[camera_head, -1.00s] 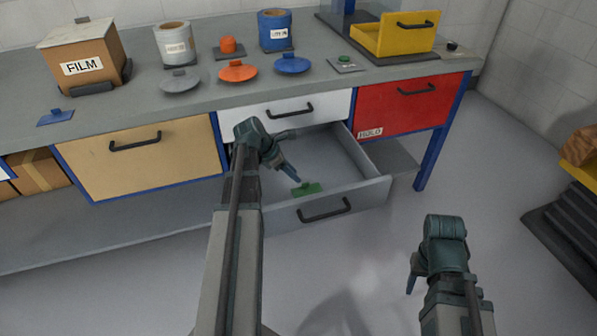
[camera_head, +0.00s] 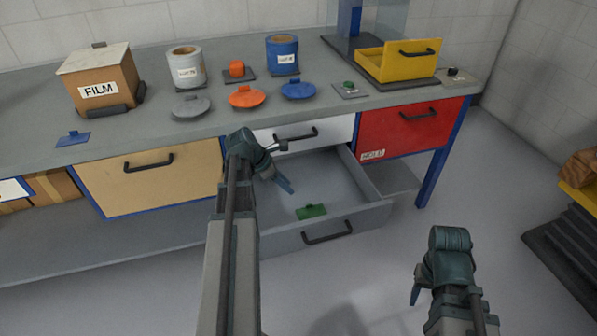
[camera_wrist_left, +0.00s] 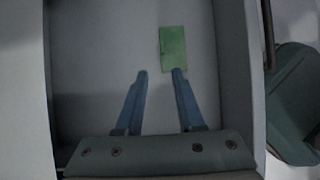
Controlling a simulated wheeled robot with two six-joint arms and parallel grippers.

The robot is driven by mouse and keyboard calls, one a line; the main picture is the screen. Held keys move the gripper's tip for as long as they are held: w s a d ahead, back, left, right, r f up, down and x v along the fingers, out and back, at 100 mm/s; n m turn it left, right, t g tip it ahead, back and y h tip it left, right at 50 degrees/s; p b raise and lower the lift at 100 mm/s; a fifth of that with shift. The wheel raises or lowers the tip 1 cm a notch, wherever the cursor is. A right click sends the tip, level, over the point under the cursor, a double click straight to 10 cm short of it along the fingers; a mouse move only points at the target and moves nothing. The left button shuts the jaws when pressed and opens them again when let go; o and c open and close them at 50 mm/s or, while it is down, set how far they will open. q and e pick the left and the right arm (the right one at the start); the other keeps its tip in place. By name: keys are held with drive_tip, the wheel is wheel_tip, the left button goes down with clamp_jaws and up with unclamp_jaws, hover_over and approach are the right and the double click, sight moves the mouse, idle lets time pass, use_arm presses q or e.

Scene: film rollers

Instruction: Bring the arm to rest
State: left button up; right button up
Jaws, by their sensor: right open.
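My left gripper (camera_head: 284,184) is over the open grey drawer, its fingers pointing down. In the left wrist view my left gripper (camera_wrist_left: 160,73) has its two blue fingers spread apart with nothing between them. A green card (camera_head: 311,211) lies on the drawer floor near its front wall, apart from the fingers in the head view. The green card (camera_wrist_left: 173,48) shows beyond the right finger in the wrist view. My right gripper (camera_head: 415,292) is at the lower right, clear of the bench, open, with nothing visible in it.
The open drawer (camera_head: 290,240) juts out below a white drawer front (camera_head: 325,132), beside a red drawer (camera_head: 390,137). The floor by my right arm is clear.

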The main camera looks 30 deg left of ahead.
use_arm(q)
drive_tip(key=s+d+r+m+g+y+p, duration=0.1)
drive_tip(key=d+r+m+p, duration=0.35)
drive_tip(key=d, duration=0.35)
drive_tip(key=s+d+r+m+g+p, duration=0.1)
drive_tip(key=d+r+m+g+p, duration=0.15)
drive_tip(key=d+m+p, duration=0.35)
drive_tip(key=s+d+r+m+g+y+p, duration=0.1)
drive_tip(key=d+r+m+p, duration=0.4)
drive_tip(key=d, duration=0.4)
drive_tip(key=s+d+r+m+y+p, duration=0.3)
drive_tip(key=s+d+r+m+p, duration=0.6)
drive_tip(key=d+m, duration=0.4)
drive_tip(key=r+m, duration=0.1)
drive_tip(key=m, duration=0.2)
drive_tip(key=shift+y+p, duration=0.3)
drive_tip(key=shift+p, duration=0.05)
